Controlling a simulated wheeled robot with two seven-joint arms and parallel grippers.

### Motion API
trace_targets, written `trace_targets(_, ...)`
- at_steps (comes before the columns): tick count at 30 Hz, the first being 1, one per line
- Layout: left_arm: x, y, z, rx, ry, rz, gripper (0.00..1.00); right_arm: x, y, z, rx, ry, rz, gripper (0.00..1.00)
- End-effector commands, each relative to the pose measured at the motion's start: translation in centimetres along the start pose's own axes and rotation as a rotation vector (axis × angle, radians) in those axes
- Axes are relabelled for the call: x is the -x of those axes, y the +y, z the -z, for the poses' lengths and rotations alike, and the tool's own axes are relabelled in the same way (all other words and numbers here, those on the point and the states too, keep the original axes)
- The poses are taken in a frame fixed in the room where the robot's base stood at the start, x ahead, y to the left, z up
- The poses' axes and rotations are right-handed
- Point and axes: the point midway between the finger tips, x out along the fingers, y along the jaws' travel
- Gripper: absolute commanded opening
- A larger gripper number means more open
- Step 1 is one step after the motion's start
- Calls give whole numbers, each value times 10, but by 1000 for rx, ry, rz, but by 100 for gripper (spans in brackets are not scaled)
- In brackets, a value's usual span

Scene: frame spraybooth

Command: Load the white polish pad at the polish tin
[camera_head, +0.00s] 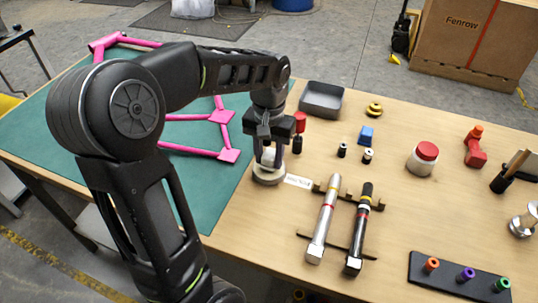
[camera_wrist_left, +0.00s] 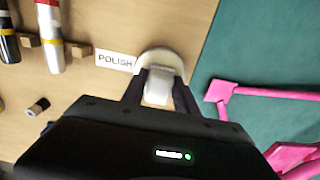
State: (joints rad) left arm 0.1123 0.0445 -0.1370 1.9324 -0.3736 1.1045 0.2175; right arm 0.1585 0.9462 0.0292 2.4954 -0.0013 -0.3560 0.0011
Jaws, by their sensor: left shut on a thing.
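My left gripper (camera_head: 268,156) points down over the polish tin (camera_head: 266,179) and is shut on the white polish pad (camera_head: 268,157). In the left wrist view the pad (camera_wrist_left: 158,88) sits between the two fingers, with the round, pale-rimmed tin (camera_wrist_left: 163,58) right behind its tip. The pad's lower end overlaps the tin in both views; I cannot tell whether it touches what is inside. A white POLISH label (camera_head: 298,181) lies on the table beside the tin. My right gripper is not in view.
A rack holds a silver tube (camera_head: 323,218) and a black tube (camera_head: 359,228) near the tin. A red-topped object (camera_head: 300,122) stands close behind the gripper. A pink frame (camera_head: 222,116) lies on the green mat (camera_head: 232,180) to the left. A grey tray (camera_head: 322,98) stands behind.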

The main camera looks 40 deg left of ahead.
Motion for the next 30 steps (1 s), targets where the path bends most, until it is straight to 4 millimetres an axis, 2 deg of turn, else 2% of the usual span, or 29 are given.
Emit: trace_targets(30,-7,0,0,0,-1,0,3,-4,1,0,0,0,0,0)
